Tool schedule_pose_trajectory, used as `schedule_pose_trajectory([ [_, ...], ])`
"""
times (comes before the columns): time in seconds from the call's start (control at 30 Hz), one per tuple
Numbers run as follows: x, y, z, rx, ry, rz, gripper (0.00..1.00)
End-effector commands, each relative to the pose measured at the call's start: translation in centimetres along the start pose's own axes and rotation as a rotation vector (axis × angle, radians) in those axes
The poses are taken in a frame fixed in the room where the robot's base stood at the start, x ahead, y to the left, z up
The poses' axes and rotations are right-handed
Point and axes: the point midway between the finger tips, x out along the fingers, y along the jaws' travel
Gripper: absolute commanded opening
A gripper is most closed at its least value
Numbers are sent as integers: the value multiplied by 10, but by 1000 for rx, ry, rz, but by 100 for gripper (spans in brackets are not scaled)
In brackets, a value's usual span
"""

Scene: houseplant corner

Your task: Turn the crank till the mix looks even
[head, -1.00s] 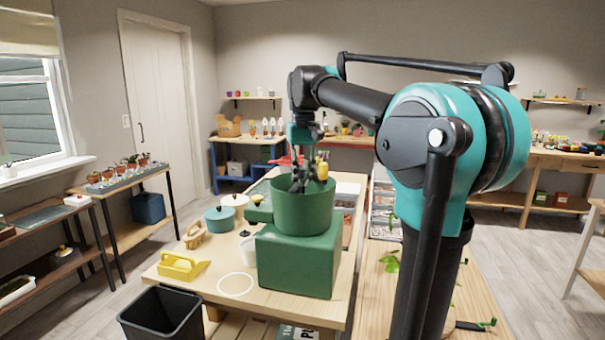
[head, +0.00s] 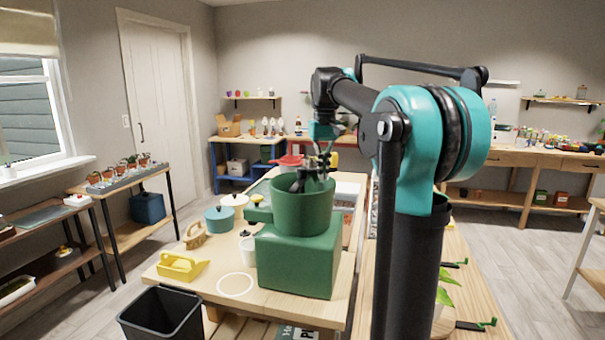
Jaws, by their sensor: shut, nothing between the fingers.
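A green mixer stands on the wooden table, with a round tub (head: 302,212) on a boxy green base (head: 300,262). My gripper (head: 316,168) is over the back part of the tub's mouth, pointing down, shut and empty. Its dark fingers overlap the rim area, and I cannot tell whether they touch anything. The crank does not show clearly; it may be hidden behind or among the fingers. The mix is inside the tub, below the rim, and I cannot see how even it is.
Left of the mixer are a teal pot (head: 219,220), a cream pot (head: 235,203), a brush (head: 195,236), a yellow caddy (head: 182,266) and a white cup (head: 248,250). A black bin (head: 162,316) stands at the table's front left. My arm rises close on the right.

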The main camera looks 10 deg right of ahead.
Motion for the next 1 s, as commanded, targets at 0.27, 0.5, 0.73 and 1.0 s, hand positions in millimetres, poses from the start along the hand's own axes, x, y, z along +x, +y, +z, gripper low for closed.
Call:
schedule_pose_trajectory([
  [0.27, 0, 3, -15, 0, 1, 0, 0],
  [0.5, -7, 3, -15, 0, 1, 0, 0],
  [0.73, -28, 3, -15, 0, 1, 0, 0],
  [1.0, -52, 3, -15, 0, 1, 0, 0],
])
